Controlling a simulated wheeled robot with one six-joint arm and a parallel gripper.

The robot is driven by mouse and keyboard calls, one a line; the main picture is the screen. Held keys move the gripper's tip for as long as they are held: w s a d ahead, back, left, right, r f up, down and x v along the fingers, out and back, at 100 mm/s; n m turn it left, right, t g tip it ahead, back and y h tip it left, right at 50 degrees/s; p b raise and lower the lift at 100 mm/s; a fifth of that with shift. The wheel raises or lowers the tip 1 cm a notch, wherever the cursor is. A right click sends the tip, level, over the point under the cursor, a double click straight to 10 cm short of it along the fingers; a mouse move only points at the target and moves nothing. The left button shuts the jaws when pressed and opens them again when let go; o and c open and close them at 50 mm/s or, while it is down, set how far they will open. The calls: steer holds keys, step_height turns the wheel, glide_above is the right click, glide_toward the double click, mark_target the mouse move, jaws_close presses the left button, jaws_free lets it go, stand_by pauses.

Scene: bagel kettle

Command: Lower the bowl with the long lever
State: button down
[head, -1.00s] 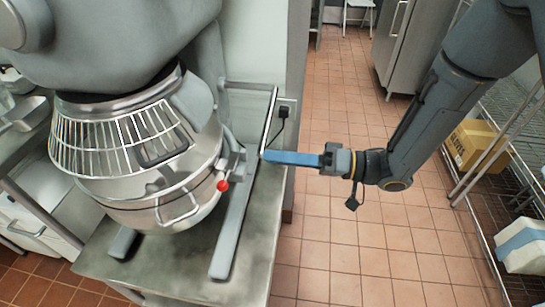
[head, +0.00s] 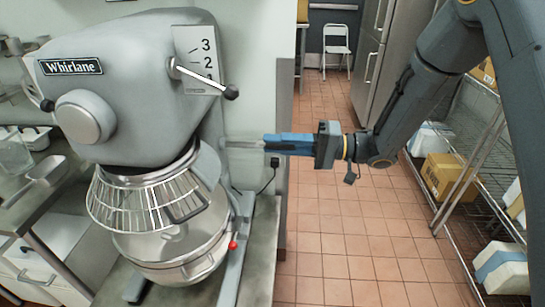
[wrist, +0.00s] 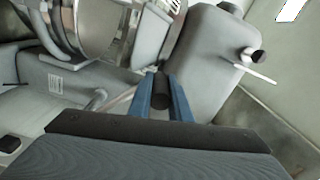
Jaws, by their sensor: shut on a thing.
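The steel mixer bowl (head: 185,262) sits on the mixer's support arms, below the wire guard (head: 140,205), with a gap showing its inside. The long lever (head: 240,144) is a thin pale bar at the mixer's right side, beside the column. My gripper (head: 268,143) reaches in from the right with its blue fingers at the lever's outer end. In the wrist view the fingers are shut on the lever's dark end grip (wrist: 161,92), one on each side. Most of the lever beyond the grip is hard to make out.
A short speed lever (head: 231,92) with a black knob stands above my gripper, by a number plate. A red knob (head: 233,245) sits beside the bowl. A wire shelf with boxes (head: 447,176) stands at the right. The tiled floor between is clear.

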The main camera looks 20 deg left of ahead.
steer(key=shift+w+a+r, duration=0.25)
steer(key=shift+w+r, duration=0.2)
steer(key=shift+r, duration=0.3)
steer(key=shift+r, duration=0.1)
steer(key=c, duration=1.6)
jaws_free()
steer(key=shift+c, duration=0.2)
steer(key=shift+f, duration=0.25)
steer(key=shift+d+f, duration=0.1)
steer(key=shift+d, duration=0.05)
steer(key=b+v, duration=0.2)
steer(key=v, duration=0.5)
steer(key=shift+d+r+b, duration=0.3)
steer(key=shift+d+b, duration=0.05)
